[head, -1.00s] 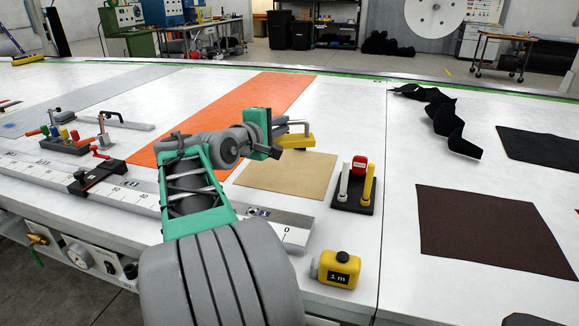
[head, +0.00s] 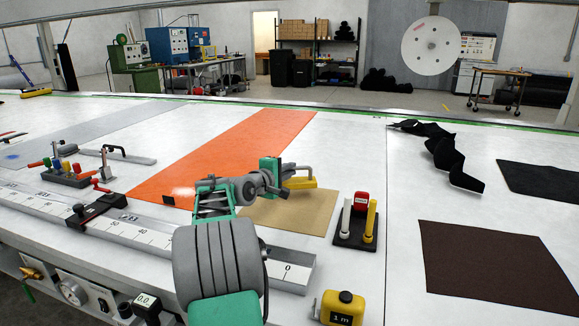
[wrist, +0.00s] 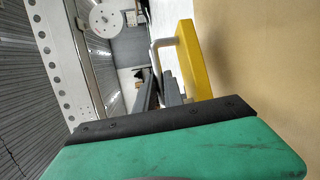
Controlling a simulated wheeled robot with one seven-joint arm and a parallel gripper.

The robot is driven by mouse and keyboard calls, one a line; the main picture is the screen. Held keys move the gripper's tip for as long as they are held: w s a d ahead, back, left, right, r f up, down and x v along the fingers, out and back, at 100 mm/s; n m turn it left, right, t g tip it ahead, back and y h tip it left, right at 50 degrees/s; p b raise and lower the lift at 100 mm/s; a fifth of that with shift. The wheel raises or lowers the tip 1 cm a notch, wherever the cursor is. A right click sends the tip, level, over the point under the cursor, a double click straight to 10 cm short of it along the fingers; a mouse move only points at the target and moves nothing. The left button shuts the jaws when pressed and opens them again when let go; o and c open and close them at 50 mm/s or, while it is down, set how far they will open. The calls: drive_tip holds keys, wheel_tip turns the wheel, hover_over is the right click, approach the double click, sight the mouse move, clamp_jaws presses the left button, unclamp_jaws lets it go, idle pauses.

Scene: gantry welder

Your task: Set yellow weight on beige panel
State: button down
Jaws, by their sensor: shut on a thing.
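The yellow weight (head: 300,183), a block with a grey handle, is at the far edge of the beige panel (head: 292,216) in the head view. My gripper (head: 283,175) is shut on its handle. In the wrist view the yellow weight (wrist: 187,60) stands out beside the beige panel (wrist: 262,80), with the gripper's dark fingers (wrist: 160,92) at the handle. I cannot tell whether the weight's underside touches the panel. The panel lies flat on the white table; my arm hides its left part.
A black holder (head: 355,237) with white and yellow posts and a red block stands right of the panel. A yellow tape measure (head: 342,308) is at the near edge. A ruler rail (head: 150,236) runs along the front. A brown panel (head: 490,265) lies right.

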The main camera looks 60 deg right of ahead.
sight(289, 182)
drive_tip(key=shift+w+d+f, duration=0.1)
drive_tip(key=shift+d+f, duration=0.05)
drive_tip(key=shift+f, duration=1.35)
drive_tip(key=shift+f, duration=0.15)
drive_tip(key=c, duration=1.8)
unclamp_jaws()
drive_tip(key=shift+f, duration=0.2)
drive_tip(key=o, duration=0.3)
drive_tip(key=shift+o, duration=0.2)
drive_tip(key=shift+r, duration=0.15)
drive_tip(key=a, duration=0.4)
drive_tip(key=a+r, duration=0.1)
drive_tip(key=a, duration=0.3)
drive_tip(key=a+r, duration=0.1)
drive_tip(key=a, duration=0.3)
drive_tip(key=shift+w, duration=0.4)
